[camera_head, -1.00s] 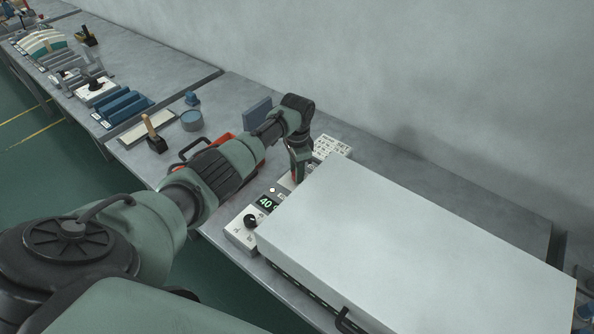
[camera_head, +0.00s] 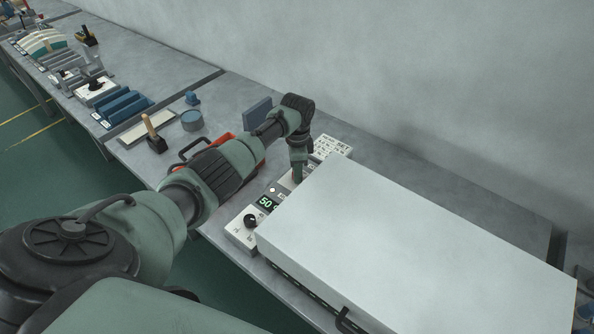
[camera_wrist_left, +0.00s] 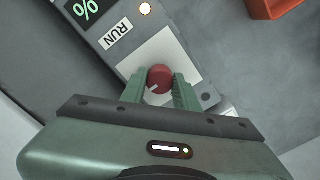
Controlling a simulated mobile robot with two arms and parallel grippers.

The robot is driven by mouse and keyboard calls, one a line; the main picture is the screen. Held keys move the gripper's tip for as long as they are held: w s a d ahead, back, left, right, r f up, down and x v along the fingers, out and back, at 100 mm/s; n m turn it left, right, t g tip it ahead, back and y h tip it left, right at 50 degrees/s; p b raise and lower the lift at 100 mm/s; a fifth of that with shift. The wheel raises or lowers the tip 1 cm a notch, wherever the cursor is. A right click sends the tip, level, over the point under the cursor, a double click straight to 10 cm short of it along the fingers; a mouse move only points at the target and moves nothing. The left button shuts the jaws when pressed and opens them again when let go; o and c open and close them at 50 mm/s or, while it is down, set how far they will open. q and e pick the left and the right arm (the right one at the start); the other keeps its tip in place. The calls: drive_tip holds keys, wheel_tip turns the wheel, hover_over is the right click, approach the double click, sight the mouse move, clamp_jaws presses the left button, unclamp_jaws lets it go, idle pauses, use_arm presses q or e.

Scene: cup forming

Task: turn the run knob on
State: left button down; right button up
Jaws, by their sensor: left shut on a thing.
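The run knob (camera_wrist_left: 159,79) is a round red knob with a white pointer mark, on a pale plate of the control panel (camera_wrist_left: 205,95). The RUN label (camera_wrist_left: 116,34) is beside it in the left wrist view. My left gripper (camera_wrist_left: 160,90) has its green fingers on either side of the knob and is shut on it. In the head view my left gripper (camera_head: 298,176) reaches down to the panel and hides the knob. The panel's display (camera_head: 266,202) reads 50 in green. A small round lamp (camera_wrist_left: 145,9) looks pale and lit. My right gripper is out of view.
A large pale box-shaped machine (camera_head: 410,240) stands right beside the panel. A black dial (camera_head: 250,220) is on the panel's near end. A red tray (camera_wrist_left: 275,8) lies close by.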

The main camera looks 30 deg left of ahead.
use_arm(q)
drive_tip(key=c, duration=1.1)
unclamp_jaws()
drive_tip(key=shift+o, duration=0.2)
wheel_tip(320, 180, up, 8)
drive_tip(key=shift+f+b, duration=0.1)
drive_tip(key=shift+b, duration=0.45)
